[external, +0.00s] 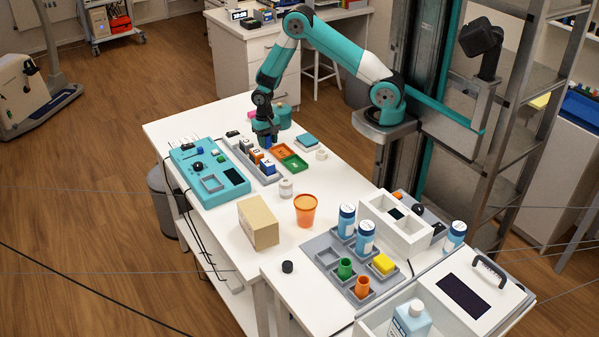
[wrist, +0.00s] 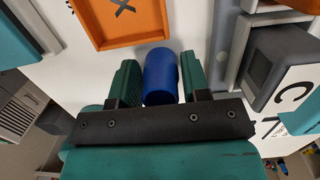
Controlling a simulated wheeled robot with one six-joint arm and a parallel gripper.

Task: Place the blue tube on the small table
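The blue tube (wrist: 160,76) is between the two fingers of my gripper (wrist: 158,84) in the wrist view. In the external view my gripper (external: 265,131) points down over the far part of the long white table (external: 205,125), behind the rack of lettered blocks. The tube is mostly hidden there, and I cannot tell whether it touches the table. A lower white table (external: 300,305) adjoins the near end; I cannot tell if it is the small table.
An orange tray (external: 280,151) and green tray (external: 295,163) lie beside my gripper. A teal console (external: 210,172), cardboard box (external: 258,222) and orange cup (external: 305,209) stand nearer. The near table carries a grey compartment tray (external: 325,257) with bottles and cups, and a small black cylinder (external: 287,267).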

